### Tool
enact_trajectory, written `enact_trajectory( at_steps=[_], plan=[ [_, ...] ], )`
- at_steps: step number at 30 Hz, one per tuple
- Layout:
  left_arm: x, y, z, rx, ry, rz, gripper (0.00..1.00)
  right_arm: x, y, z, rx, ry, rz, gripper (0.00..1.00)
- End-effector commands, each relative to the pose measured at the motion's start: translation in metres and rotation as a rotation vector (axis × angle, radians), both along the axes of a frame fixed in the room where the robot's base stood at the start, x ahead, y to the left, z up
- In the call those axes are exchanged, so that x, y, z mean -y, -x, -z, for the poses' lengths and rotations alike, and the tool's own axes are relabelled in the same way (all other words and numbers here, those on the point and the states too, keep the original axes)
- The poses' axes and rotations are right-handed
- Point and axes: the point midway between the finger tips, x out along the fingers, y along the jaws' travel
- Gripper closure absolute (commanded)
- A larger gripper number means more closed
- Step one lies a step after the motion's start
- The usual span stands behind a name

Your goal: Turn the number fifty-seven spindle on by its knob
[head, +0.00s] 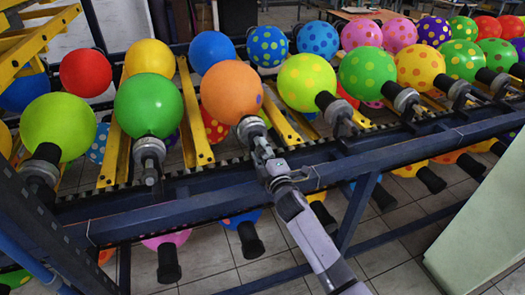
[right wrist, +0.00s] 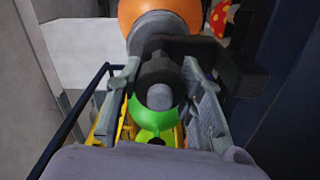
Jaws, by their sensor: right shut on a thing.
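The spindle with an orange balloon (head: 231,91) has a grey round collar (head: 251,128) at its near end. My right gripper (head: 262,158) reaches this spindle from below right. In the right wrist view, my right gripper (right wrist: 160,72) has one finger on each side of a dark knob (right wrist: 160,94) with a grey round end, and is shut on it. The orange balloon (right wrist: 160,14) and the grey collar (right wrist: 162,31) show just beyond the knob. I cannot read any spindle number. My left gripper is not in view.
Neighbouring spindles carry a green balloon (head: 149,105) on the left and a yellow-green dotted balloon (head: 306,83) on the right. A dark blue rail (head: 215,205) runs below the row. Several balloons hang under it. A pale panel (head: 485,225) stands at the right.

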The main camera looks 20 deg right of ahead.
Motion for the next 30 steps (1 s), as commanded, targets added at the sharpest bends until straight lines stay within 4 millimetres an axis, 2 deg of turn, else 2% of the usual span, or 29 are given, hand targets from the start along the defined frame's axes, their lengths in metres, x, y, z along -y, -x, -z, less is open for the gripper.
enact_trajectory(
  at_steps=[1, 2, 10, 22, 26, 30],
  plan=[
    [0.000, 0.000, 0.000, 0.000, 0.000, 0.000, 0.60, 0.000, 0.000, 0.002, -0.003, 0.000, 0.000, 0.93],
    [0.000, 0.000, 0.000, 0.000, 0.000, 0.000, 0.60, 0.000, 0.000, 0.002, -0.003, 0.000, 0.000, 0.63],
    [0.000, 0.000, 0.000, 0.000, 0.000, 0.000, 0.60, 0.000, 0.000, 0.001, -0.002, 0.001, 0.001, 0.45],
    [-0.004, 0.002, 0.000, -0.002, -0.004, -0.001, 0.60, 0.000, 0.005, 0.001, -0.001, 0.001, 0.000, 0.44],
    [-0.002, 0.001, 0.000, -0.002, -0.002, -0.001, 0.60, 0.001, 0.020, 0.002, -0.002, 0.002, 0.000, 0.44],
    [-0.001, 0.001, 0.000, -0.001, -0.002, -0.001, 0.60, 0.002, 0.048, 0.002, -0.003, 0.002, -0.001, 0.44]
  ],
)
